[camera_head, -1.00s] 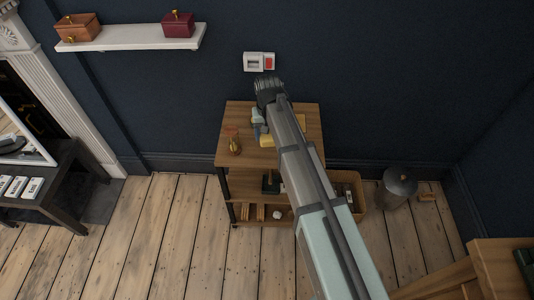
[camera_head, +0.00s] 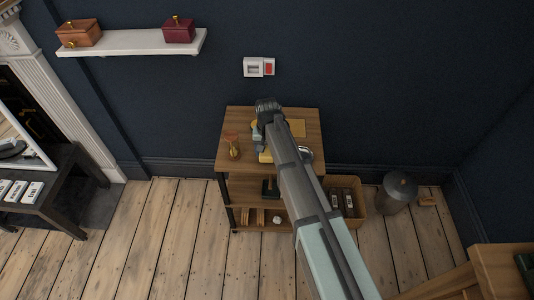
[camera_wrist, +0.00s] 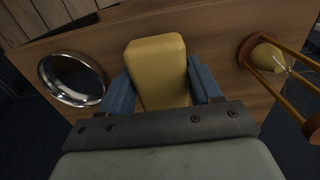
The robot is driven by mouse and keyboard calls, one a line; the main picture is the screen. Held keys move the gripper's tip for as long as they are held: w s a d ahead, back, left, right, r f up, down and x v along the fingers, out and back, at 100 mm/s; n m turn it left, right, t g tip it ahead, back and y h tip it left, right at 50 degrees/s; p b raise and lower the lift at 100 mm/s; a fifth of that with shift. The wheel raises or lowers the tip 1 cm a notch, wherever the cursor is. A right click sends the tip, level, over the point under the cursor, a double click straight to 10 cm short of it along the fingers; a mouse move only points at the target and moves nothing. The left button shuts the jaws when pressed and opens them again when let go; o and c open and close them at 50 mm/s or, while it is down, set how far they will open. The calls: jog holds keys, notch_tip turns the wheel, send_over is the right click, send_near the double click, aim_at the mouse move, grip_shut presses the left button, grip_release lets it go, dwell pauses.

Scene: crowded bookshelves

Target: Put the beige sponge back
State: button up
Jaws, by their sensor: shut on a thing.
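The beige sponge, a yellowish block (camera_wrist: 157,70), sits between the two blue fingers of my gripper (camera_wrist: 161,84) in the wrist view. My gripper is shut on it, and the wooden top of the small shelf unit (camera_wrist: 215,25) shows behind. In the head view, my gripper (camera_head: 257,134) is over the middle of the shelf top (camera_head: 312,120), mostly hidden by my arm. A bit of yellow (camera_head: 265,156) shows beside my arm there, probably the sponge. I cannot tell whether the sponge touches the top.
A round metal-rimmed thing (camera_wrist: 72,78) lies left of the sponge in the wrist view, and an hourglass-like wooden thing (camera_wrist: 285,65) stands right. A flat yellowish patch (camera_head: 297,128) lies on the top at the back. A bin (camera_head: 398,190) stands on the floor at right.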

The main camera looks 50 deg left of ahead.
aim_at(267, 150)
jog(key=shift+f, duration=1.05)
jog(key=shift+f, duration=0.1)
jog(key=o, duration=0.9)
jog(key=shift+o, duration=0.2)
notch_tip(267, 150, up, 12)
jog(key=shift+r, duration=0.1)
